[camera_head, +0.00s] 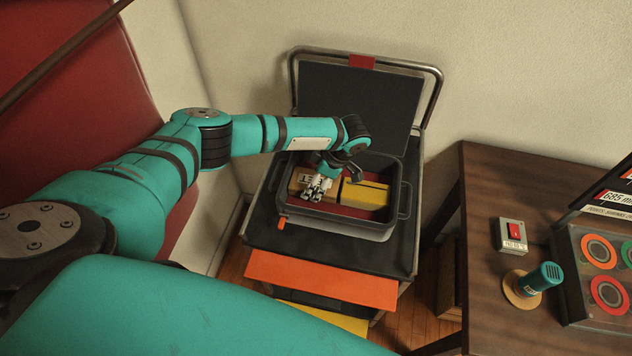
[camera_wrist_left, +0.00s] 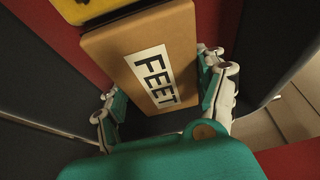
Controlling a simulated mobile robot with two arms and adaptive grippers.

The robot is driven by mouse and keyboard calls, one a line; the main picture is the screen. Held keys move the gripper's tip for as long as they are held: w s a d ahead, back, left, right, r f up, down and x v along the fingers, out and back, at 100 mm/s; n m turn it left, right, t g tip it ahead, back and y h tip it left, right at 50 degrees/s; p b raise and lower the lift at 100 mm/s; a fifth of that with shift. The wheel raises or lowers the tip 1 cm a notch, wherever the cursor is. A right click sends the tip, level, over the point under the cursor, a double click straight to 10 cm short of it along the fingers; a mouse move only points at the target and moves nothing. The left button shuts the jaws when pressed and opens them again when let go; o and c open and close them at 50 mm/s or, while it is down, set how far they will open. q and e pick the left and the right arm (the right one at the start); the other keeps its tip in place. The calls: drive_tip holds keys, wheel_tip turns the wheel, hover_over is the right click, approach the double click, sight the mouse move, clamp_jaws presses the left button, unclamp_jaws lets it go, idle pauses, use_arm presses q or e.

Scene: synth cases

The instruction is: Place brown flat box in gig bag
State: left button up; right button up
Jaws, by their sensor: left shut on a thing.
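The brown flat box (camera_head: 297,179) with a white FEET label lies within the walls of the open dark gig bag (camera_head: 345,226), on its left side. The bag has a red lining and its lid (camera_head: 345,105) stands up behind. My left gripper (camera_head: 317,188) is shut on the box at its near end. In the left wrist view the fingers (camera_wrist_left: 165,98) press both sides of the brown box (camera_wrist_left: 195,38). I cannot tell whether the box rests on the bag's floor. My right gripper is not in view.
A yellow item (camera_head: 365,194) lies in the bag to the right of the box; its edge shows in the left wrist view (camera_wrist_left: 95,8). The bag stands on a dark cart with an orange panel (camera_head: 320,279) in front. A wooden table (camera_head: 478,235) with a switch box (camera_head: 512,236) and a teal-topped knob stands at the right.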

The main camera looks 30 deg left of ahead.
use_arm(q)
drive_tip(key=shift+f, duration=0.55)
drive_tip(key=o, duration=1.3)
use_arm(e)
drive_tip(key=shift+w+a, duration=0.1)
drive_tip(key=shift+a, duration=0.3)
